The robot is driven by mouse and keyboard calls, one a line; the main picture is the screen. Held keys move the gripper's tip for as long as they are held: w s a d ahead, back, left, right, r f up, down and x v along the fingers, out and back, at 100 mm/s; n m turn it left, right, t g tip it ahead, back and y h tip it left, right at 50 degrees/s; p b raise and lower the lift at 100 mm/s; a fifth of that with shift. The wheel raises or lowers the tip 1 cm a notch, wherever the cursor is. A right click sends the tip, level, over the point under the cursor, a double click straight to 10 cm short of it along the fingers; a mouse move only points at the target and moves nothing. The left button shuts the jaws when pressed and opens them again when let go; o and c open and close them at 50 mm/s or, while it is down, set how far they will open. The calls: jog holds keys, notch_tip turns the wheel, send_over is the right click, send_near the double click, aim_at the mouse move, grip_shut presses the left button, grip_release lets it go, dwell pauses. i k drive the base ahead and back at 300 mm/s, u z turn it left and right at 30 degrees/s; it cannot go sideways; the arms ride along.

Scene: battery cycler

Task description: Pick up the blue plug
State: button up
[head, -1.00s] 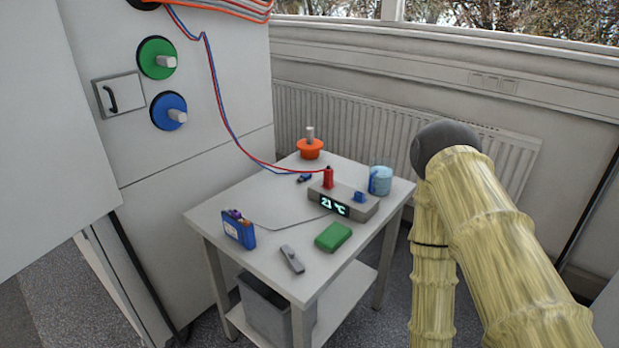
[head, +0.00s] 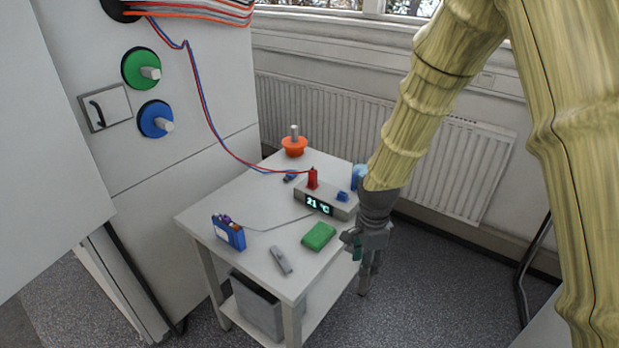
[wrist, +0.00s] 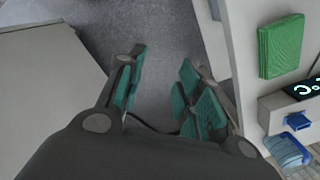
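A small dark blue plug (head: 289,177) lies on the white table behind the grey display box, near the end of the blue cable. A red plug (head: 312,178) stands upright in the box (head: 337,210). A blue socket-like piece (head: 342,196) is on the box's right end and also shows in the wrist view (wrist: 297,121). My gripper (head: 361,258) is beside the table's right edge, well apart from the dark blue plug. In the wrist view my gripper (wrist: 160,88) is open and empty over the floor. The dark blue plug is not in the wrist view.
On the table (head: 215,202) are a green block (head: 319,236), a grey handheld object (head: 281,260), a blue box (head: 228,232) and an orange knobbed piece (head: 294,147). My arm partly hides a blue cup (head: 357,177). A cabinet stands left, a radiator (head: 455,165) behind.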

aim_at(288, 177)
jog(key=z, duration=0.85)
jog(key=i, duration=2.05)
jog(key=u, duration=1.1)
jog(key=i, duration=0.2)
jog(key=u, duration=1.2)
